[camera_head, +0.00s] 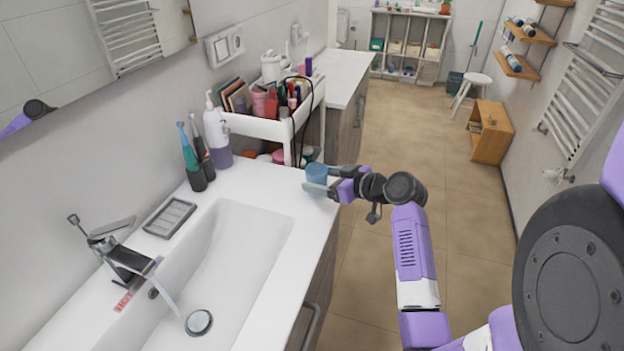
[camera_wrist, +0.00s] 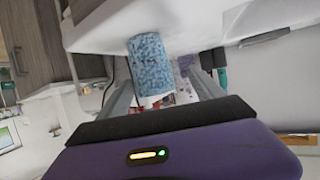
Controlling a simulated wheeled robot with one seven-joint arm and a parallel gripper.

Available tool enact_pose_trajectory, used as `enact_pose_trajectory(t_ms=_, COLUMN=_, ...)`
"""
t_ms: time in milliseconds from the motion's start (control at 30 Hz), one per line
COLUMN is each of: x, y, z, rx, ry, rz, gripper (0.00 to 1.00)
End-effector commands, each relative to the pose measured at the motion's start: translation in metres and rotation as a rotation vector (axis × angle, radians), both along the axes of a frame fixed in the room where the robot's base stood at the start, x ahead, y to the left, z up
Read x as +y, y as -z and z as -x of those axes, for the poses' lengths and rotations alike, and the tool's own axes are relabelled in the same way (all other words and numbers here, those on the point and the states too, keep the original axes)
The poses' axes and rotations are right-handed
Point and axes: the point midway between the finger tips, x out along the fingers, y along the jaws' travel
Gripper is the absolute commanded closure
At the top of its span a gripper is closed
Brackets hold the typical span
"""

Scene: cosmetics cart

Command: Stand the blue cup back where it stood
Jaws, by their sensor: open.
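The blue cup (camera_head: 316,174) is upright at the far right corner of the white sink counter (camera_head: 258,179). In the wrist view the cup (camera_wrist: 149,68) is a speckled blue cylinder lying between my two fingers, nearer the left one. My gripper (camera_head: 322,183) is open around the cup, reaching in from the right at counter height. The wrist view shows a gap between the cup and the right finger; whether the left finger touches it I cannot tell. The cup's base is partly hidden by a finger.
A white cart (camera_head: 275,125) with cosmetics stands just behind the counter corner. A soap bottle (camera_head: 217,135) and toothbrushes (camera_head: 190,160) stand along the wall. A soap dish (camera_head: 170,217) and faucet (camera_head: 125,262) are left of the basin.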

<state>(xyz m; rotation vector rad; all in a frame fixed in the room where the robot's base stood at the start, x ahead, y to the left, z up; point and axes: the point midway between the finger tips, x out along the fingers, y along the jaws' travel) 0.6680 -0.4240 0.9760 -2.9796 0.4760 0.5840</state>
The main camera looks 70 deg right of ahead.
Motion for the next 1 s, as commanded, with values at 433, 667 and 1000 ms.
enact_pose_trajectory(t_ms=433, x=0.019, y=-0.024, z=0.057, rx=0.0, ry=-0.002, rz=-0.001, gripper=0.23)
enact_pose_trajectory(t_ms=667, x=0.02, y=-0.026, z=0.06, rx=0.0, ry=-0.001, rz=0.0, gripper=0.23)
enact_pose_trajectory(t_ms=1000, x=0.02, y=-0.025, z=0.059, rx=0.0, ry=-0.002, rz=-0.001, gripper=0.23)
